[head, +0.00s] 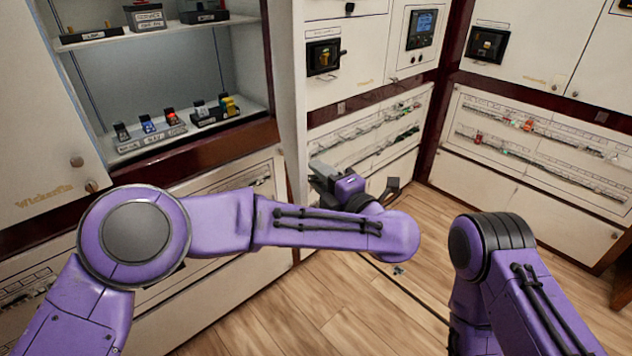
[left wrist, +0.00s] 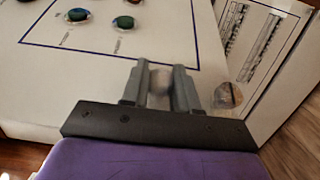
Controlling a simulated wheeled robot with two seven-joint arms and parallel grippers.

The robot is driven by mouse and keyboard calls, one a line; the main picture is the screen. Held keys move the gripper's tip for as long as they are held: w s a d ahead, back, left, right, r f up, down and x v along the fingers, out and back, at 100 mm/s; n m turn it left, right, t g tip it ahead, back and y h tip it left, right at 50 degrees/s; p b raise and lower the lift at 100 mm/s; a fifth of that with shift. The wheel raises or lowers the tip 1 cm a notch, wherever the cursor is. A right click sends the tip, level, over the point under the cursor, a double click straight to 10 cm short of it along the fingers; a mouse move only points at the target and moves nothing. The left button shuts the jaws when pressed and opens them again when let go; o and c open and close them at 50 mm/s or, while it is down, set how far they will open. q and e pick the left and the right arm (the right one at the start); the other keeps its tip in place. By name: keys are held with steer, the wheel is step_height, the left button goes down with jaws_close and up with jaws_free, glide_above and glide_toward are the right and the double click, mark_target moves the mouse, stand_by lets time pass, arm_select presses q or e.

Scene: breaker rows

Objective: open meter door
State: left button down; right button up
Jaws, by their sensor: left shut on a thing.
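A white door panel (head: 293,110) stands out from the cabinet and shows almost edge-on in the head view; I take it for the meter door. In the left wrist view a white panel face (left wrist: 75,90) has coloured buttons inside a blue outline. My left gripper (head: 322,178) is beside the standing panel. In the left wrist view its two fingers (left wrist: 160,85) are shut on a small round knob (left wrist: 160,80), partly hidden between them. Only the upper part of my right arm shows, at lower right; its gripper is out of view.
An open cabinet with shelves (head: 175,140) holds small labelled switches at the left. Cabinets with breaker rows (head: 540,130) and a meter display (head: 422,28) stand behind and to the right. A round fitting (left wrist: 228,96) is right of the fingers. The wooden floor (head: 310,305) is mostly clear.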

arm_select(q)
steer(key=shift+w+d, duration=0.1)
steer(key=shift+d, duration=0.2)
steer(key=c, duration=0.9)
jaws_free()
